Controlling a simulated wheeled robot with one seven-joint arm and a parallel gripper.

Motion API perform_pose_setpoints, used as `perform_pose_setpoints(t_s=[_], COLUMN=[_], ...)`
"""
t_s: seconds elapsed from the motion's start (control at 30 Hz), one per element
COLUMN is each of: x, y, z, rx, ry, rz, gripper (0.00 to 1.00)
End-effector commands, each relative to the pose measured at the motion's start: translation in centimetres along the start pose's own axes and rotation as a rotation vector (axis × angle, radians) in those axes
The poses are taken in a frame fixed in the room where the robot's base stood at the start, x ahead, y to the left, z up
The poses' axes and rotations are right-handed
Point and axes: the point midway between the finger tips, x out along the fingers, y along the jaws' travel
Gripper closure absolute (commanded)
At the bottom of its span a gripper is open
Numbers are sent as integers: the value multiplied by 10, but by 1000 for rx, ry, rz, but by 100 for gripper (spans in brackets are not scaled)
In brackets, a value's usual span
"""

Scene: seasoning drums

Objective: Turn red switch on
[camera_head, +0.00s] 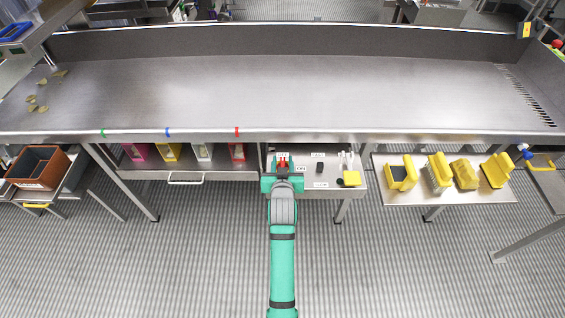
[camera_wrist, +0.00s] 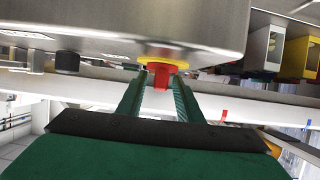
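The red switch (camera_head: 283,160) sits on the steel control panel (camera_head: 304,188) under the table, partly hidden by my gripper in the head view. In the wrist view the red switch (camera_wrist: 161,74) has a yellow collar and sticks out of the panel's steel face. My gripper (camera_wrist: 159,84) is open, with its two green fingers reaching to either side of the red knob. The fingertips are very near the collar; I cannot tell whether either finger touches the knob. In the head view my gripper (camera_head: 283,172) is right in front of the panel.
A black switch (camera_head: 319,167) and a yellow part (camera_head: 351,178) are on the panel to the right. Coloured bins (camera_head: 170,152) stand left under the long steel table (camera_head: 270,85). Yellow tools (camera_head: 465,174) lie on a shelf at right. The floor in front is clear.

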Motion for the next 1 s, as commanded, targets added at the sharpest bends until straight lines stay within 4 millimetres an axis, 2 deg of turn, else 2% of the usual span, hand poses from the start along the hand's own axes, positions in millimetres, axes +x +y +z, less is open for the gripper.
perform_pose_setpoints(t_s=[0.07,0.2,0.67,1.0], x=[0,0,0,0], y=[0,0,-2,-2], z=[0,0,0,-1], rx=[0,0,16,89], ry=[0,0,0,1], rz=[0,0,44,217], gripper=[67,100,100,100])
